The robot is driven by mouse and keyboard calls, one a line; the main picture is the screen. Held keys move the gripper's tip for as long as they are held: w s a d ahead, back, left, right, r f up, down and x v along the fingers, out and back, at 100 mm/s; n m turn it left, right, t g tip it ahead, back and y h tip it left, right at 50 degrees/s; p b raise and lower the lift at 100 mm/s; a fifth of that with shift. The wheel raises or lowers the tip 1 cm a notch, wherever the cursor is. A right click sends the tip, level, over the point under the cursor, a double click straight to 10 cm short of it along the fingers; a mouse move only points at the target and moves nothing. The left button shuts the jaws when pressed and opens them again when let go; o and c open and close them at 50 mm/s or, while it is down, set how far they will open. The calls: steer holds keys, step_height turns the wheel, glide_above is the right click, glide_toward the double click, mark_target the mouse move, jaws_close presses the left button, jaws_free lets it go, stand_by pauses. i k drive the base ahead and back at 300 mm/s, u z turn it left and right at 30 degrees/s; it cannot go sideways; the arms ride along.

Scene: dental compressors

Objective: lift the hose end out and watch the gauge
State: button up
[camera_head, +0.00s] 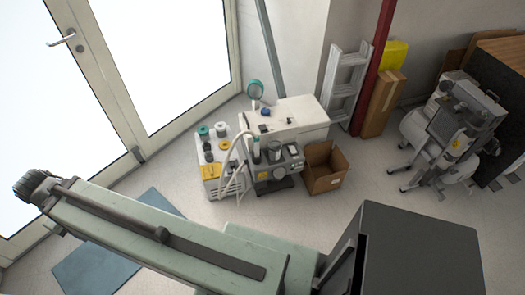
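A pale hose (223,163) arches up from the front of the compressor unit (272,172) by the wall and hangs down on its left side. Where its end sits cannot be made out. My pale green arm stretches across the lower left, well in front of the unit. Its far end at the left is a dark ribbed part, and no gripper fingers can be seen.
An open cardboard box (325,169) stands right of the unit. A white cabinet (300,121) is behind it. A second compressor (445,135) stands at the right. A ladder (348,85) leans near a red post (378,55). A blue mat (100,262) lies lower left. Floor before the unit is clear.

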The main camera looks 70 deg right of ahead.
mark_target(256, 141)
steer(key=z, duration=0.3)
steer(key=i, duration=1)
steer(key=u, duration=0.1)
